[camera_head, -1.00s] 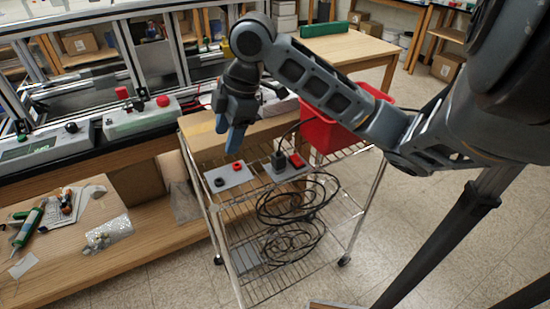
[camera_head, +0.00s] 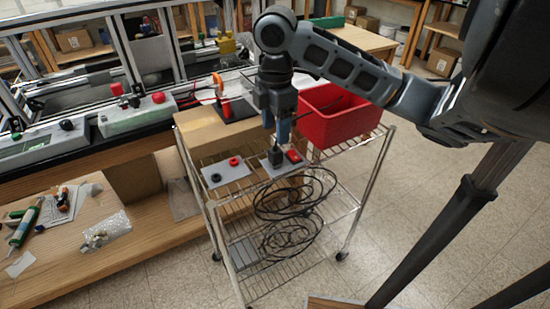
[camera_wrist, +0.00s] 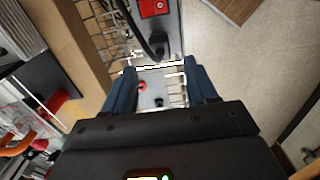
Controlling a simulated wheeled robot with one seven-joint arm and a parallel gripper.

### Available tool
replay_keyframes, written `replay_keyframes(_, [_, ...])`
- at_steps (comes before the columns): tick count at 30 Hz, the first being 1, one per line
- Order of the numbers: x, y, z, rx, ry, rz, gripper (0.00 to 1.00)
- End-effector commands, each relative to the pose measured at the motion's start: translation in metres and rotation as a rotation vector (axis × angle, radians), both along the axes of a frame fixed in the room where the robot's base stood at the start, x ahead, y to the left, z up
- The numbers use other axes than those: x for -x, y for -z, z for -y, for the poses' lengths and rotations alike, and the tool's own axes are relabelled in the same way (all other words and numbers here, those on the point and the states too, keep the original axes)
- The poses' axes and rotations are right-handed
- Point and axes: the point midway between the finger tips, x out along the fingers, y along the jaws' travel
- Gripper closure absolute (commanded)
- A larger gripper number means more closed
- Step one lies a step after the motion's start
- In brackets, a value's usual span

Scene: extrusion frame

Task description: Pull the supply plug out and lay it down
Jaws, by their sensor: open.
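The dark supply plug (camera_head: 275,156) stands in a socket on a grey plate (camera_head: 268,168) on the cart's top shelf, beside a red switch (camera_head: 293,155). In the wrist view the plug (camera_wrist: 157,46) is dark, with a black cable arching from it, and lies beyond my fingertips. My gripper (camera_head: 281,138) points down above or just behind the plug, and the exact gap is hard to tell. In the wrist view my gripper (camera_wrist: 161,80) is open, with nothing held between its fingers. A second grey plate (camera_head: 228,173) with a black and a red ring lies to the left.
A red bin (camera_head: 343,125) stands close to the right of my gripper. A cardboard box (camera_head: 210,134) is behind the plates. Coiled black cable (camera_head: 292,200) hangs about the wire cart's shelves.

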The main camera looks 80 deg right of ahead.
Motion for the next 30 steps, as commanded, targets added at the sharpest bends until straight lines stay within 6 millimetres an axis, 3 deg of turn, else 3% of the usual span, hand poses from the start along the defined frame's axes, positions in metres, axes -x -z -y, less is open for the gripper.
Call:
replay_keyframes(16, [0.0,0.073,0.0,-0.001,0.001,0.001,0.43])
replay_keyframes(30, [0.0,0.081,0.0,0.0,0.001,0.0,0.43])
